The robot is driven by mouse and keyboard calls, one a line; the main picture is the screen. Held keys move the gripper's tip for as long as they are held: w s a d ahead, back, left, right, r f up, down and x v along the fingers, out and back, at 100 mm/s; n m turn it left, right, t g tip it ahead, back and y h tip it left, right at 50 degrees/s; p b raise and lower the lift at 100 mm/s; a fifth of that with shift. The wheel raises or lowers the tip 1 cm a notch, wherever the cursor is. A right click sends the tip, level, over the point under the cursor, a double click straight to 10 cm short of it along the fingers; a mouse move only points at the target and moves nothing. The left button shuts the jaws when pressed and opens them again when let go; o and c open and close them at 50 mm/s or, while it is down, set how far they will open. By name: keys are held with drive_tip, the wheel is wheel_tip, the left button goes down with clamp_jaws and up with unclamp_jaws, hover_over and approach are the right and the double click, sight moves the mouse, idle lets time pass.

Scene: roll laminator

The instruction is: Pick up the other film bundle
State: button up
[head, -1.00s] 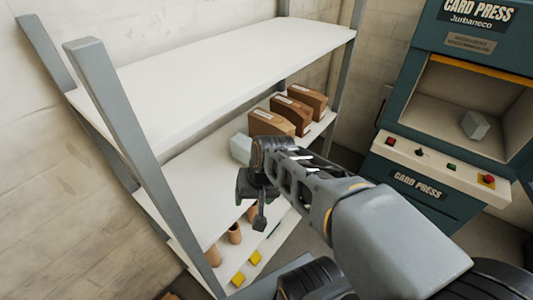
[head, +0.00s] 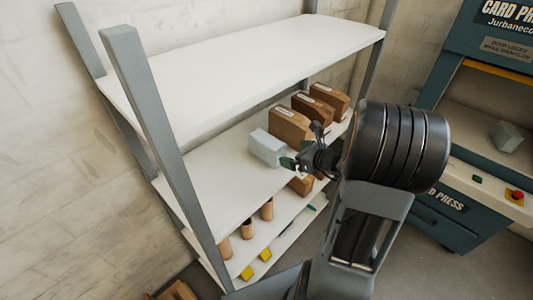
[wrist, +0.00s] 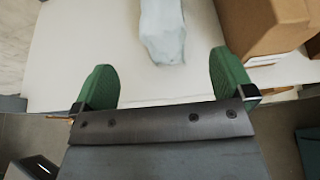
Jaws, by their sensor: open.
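A pale blue-white film bundle (head: 267,147) lies on the middle shelf, left of the brown boxes. In the wrist view the bundle (wrist: 162,30) is ahead of my gripper (wrist: 160,68), roughly midway between the lines of its two green fingers, its far end cut off by the frame. My gripper (head: 288,165) is open and empty at the shelf's front edge, close to the bundle but not around it. Another pale bundle (head: 507,136) sits inside the card press (head: 463,205) at the right.
Several brown boxes (head: 290,124) stand right of the bundle; one is close beside the right finger in the wrist view (wrist: 262,25). The upper shelf (head: 240,65) overhangs the middle one. The shelf's left part (head: 205,190) is bare. Brown cylinders (head: 246,228) and yellow blocks (head: 247,272) stand on the lower shelf.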

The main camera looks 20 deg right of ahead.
sight(276, 160)
drive_tip(key=x, duration=0.4)
drive_tip(key=shift+a, duration=0.1)
drive_tip(key=shift+d+p+x, duration=0.15)
drive_tip(key=shift+x, duration=1.15)
drive_tip(key=shift+d+p+x, duration=0.1)
drive_tip(key=shift+p+x, duration=0.05)
drive_tip(key=shift+x, duration=1.2)
drive_tip(key=shift+f, duration=0.1)
